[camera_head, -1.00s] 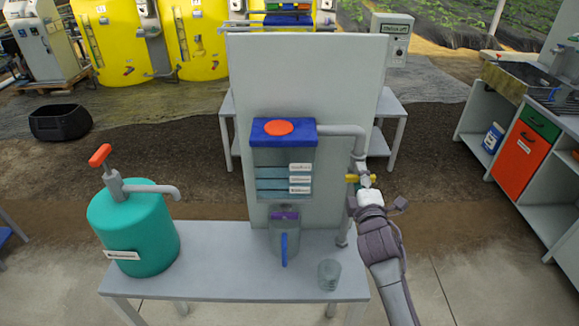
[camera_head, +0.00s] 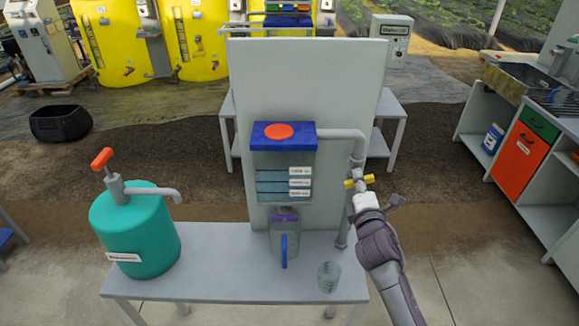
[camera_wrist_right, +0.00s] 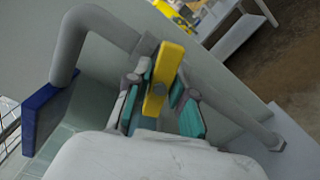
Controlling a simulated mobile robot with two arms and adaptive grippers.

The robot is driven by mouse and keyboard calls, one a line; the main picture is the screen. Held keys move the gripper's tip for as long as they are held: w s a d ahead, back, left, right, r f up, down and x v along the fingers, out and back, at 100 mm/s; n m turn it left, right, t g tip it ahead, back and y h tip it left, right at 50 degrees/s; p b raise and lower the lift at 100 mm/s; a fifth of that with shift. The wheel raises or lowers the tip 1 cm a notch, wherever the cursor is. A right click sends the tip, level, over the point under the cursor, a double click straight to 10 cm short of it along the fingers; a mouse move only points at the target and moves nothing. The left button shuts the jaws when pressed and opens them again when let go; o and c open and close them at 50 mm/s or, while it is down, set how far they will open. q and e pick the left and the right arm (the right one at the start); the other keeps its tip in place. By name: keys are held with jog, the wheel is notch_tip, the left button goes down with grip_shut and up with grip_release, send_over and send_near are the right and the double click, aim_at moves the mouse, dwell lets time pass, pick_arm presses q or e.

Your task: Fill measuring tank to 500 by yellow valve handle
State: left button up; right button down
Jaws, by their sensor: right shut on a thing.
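The measuring tank (camera_head: 262,160) is a clear box with a blue lid and orange cap, fixed to a grey upright panel. Several white labels mark its front; their numbers and the liquid level are not readable. A grey pipe runs from its top right down to the yellow valve handle (camera_head: 349,184). My right gripper (camera_head: 361,186) is at this handle. In the right wrist view, the teal-padded fingers of the right gripper (camera_wrist_right: 163,98) are on either side of the yellow handle (camera_wrist_right: 168,72), shut on it. My left gripper is out of view.
A clear jug (camera_head: 273,238) with a blue handle stands below the tank. A small clear beaker (camera_head: 329,276) is near the front right of the grey table (camera_head: 225,283). A teal pump canister (camera_head: 135,235) stands at the left.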

dwell(0.3)
jog(key=shift+f, duration=0.1)
jog(key=shift+m, duration=2.4)
jog(key=c, duration=1)
grip_release()
jog(key=shift+o, duration=0.2)
jog(key=shift+s, duration=0.15)
jog(key=s+p, duration=0.1)
jog(key=s, duration=0.5)
jog(key=shift+s+p, duration=0.4)
